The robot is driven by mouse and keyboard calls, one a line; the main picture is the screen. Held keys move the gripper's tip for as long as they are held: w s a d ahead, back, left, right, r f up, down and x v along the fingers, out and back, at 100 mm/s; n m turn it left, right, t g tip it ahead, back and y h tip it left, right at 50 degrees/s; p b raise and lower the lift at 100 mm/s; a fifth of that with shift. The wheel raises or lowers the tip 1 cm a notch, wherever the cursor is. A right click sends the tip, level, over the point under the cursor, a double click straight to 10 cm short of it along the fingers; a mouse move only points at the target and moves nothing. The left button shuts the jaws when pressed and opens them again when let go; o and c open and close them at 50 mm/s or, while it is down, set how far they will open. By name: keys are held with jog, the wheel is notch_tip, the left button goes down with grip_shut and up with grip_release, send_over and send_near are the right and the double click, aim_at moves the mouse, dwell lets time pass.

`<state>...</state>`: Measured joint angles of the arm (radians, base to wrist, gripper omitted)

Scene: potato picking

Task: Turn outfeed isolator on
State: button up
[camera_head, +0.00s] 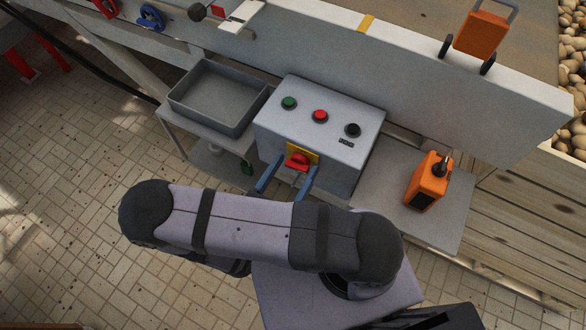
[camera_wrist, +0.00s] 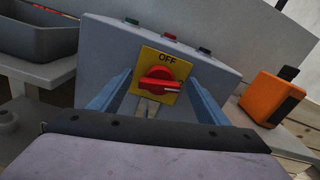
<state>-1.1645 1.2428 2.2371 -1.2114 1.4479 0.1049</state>
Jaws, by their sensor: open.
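The isolator is a red rotary knob (camera_head: 297,161) on a yellow plate, on the front of a grey control box (camera_head: 270,123). In the wrist view, the plate (camera_wrist: 150,56) reads OFF at its top. The knob (camera_wrist: 157,79) has its grip bar lying roughly level, with a white mark at its right end. My gripper (camera_head: 296,166) is open, its two blue fingers on the left and right of the knob. In the wrist view, the gripper (camera_wrist: 160,82) frames the knob, with visible gaps on both sides. I cannot tell whether either finger touches the plate.
The box top has a green button (camera_head: 289,103), a red button (camera_head: 320,116) and a black button (camera_head: 353,130). A grey tray (camera_head: 183,101) stands left of the box. An orange handheld device (camera_head: 427,182) stands right on the bench. A grey wall (camera_head: 420,100) runs behind.

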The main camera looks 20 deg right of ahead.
jog(key=c, duration=1.1)
jog(key=shift+m+b, duration=0.5)
jog(key=shift+m, duration=0.8)
jog(key=o, duration=1.1)
jog(key=v, duration=0.7)
jog(key=shift+s, duration=0.2)
jog(key=shift+a, duration=0.1)
